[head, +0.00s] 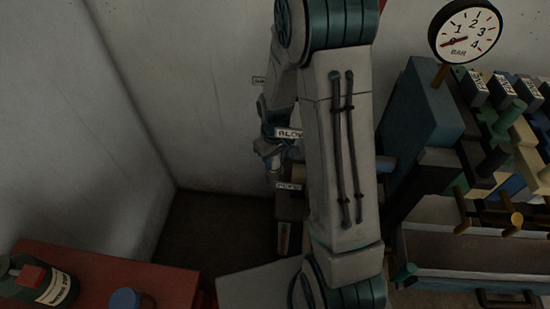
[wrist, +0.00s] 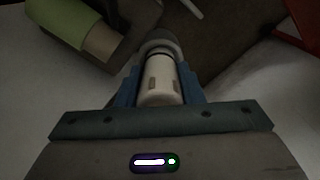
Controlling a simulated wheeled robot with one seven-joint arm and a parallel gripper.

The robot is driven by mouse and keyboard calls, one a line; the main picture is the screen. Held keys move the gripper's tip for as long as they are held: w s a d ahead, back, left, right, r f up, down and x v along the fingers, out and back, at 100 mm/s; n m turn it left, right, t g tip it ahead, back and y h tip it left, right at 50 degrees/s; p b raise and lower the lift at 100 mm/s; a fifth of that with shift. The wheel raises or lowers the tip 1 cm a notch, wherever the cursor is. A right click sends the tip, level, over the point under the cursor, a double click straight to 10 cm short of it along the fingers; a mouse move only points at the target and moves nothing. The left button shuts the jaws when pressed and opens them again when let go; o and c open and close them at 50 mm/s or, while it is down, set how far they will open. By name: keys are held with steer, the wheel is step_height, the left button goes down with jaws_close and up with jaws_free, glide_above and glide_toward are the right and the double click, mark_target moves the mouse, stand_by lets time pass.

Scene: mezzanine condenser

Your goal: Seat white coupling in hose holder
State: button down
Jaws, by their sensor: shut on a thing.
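The white coupling (wrist: 160,85) is a pale cylinder with a dark ring and a grey rounded far end, in the middle of the wrist view. My gripper (wrist: 160,72) is shut on it, with one blue finger along each side. In the head view my gripper (head: 270,150) is small and partly hidden behind my arm, near a wall label. I cannot make out the coupling clearly there. I cannot identify the hose holder for certain in either view.
A green and tan cylinder (wrist: 85,28) lies close by at upper left in the wrist view. In the head view, a pressure gauge (head: 465,31) and blue box (head: 419,105) stand right. A red bench (head: 95,280) is at lower left. Bare floor (head: 220,230) shows between.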

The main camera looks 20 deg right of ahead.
steer(key=shift+f, duration=0.4)
steer(key=c, duration=0.9)
jaws_free()
steer(key=shift+r, duration=0.1)
step_height(320, 180, up, 14)
steer(key=shift+f+b, duration=0.1)
steer(key=shift+b, duration=0.35)
